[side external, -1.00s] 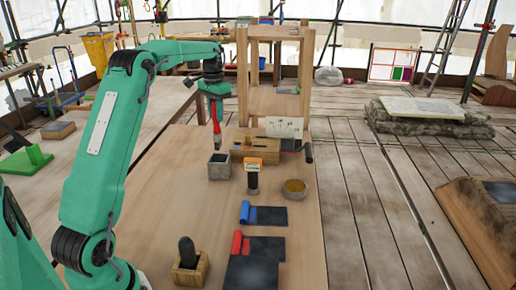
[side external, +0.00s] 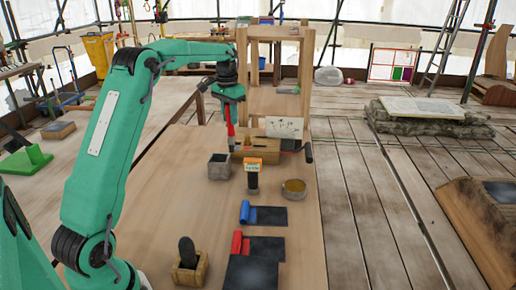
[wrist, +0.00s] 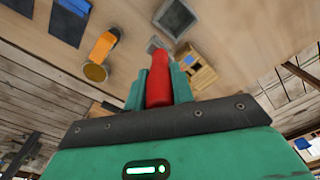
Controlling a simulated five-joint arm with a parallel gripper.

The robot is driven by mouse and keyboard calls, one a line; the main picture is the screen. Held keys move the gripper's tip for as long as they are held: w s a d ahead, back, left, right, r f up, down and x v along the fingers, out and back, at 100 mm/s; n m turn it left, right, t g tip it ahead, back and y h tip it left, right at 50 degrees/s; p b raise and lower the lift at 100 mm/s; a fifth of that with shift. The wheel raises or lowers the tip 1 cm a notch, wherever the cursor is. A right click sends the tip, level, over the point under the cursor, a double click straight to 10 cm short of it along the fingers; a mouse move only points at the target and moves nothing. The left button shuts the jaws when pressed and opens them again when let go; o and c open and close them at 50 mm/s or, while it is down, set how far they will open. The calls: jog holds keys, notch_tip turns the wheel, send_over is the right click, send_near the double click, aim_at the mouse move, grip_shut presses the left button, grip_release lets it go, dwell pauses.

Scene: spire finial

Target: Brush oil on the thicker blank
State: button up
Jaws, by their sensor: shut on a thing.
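My gripper (side external: 230,120) is shut on a red-handled tool (side external: 231,131), which hangs upright, its lower end close to the left end of a wooden block (side external: 246,154). I cannot tell whether they touch. In the wrist view the red handle (wrist: 158,78) sits between my gripper's two fingers (wrist: 158,92), with a pale tip beyond it. The wooden block (wrist: 200,72) lies just right of it there. A brass-coloured bowl (side external: 294,187) with amber contents stands at the right. I cannot make out which piece is the thicker blank.
Blue (side external: 245,211) and red (side external: 237,242) rolls lie by dark sheets. A wooden holder (side external: 189,270) stands nearest. The table's left middle is clear.

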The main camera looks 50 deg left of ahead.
jog(key=w+d+t, duration=0.1)
jog(key=w+d, duration=0.2)
jog(key=d, duration=0.8)
jog(key=w+d+t, duration=0.2)
jog(key=w+d, duration=0.1)
jog(key=d, duration=0.7)
jog(key=shift+w+d+f, duration=0.35)
jog(key=shift+f, duration=0.25)
jog(key=shift+f, duration=3.4)
jog(key=shift+r, duration=0.15)
